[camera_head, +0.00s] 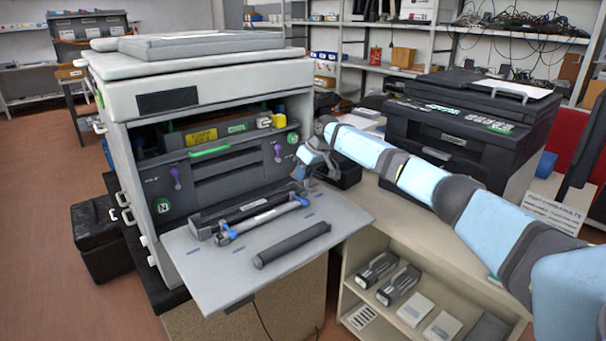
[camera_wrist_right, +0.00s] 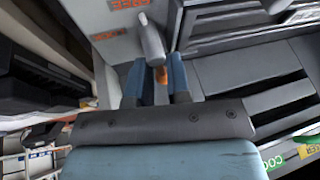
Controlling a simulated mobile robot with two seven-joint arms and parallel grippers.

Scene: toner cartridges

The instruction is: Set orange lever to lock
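The orange lever shows in the right wrist view as a small orange part (camera_wrist_right: 161,75) between my fingers, with a light grey rounded handle (camera_wrist_right: 151,42) just beyond the fingertips. I cannot tell whether the grey handle belongs to it. My right gripper (camera_wrist_right: 158,72) has its two blue fingers apart, one on each side of the orange part. Contact is not clear. In the head view my right gripper (camera_head: 304,166) is at the right front of the open printer (camera_head: 120,100), and the orange lever cannot be made out there. My left gripper is not in view.
The printer's front flap (camera_head: 205,275) is folded down, with a long cartridge unit and a dark cylinder (camera_head: 290,244) on it. Purple levers (camera_head: 175,177) are on the inner panel. A black printer (camera_head: 470,130) stands to the right on the cabinet.

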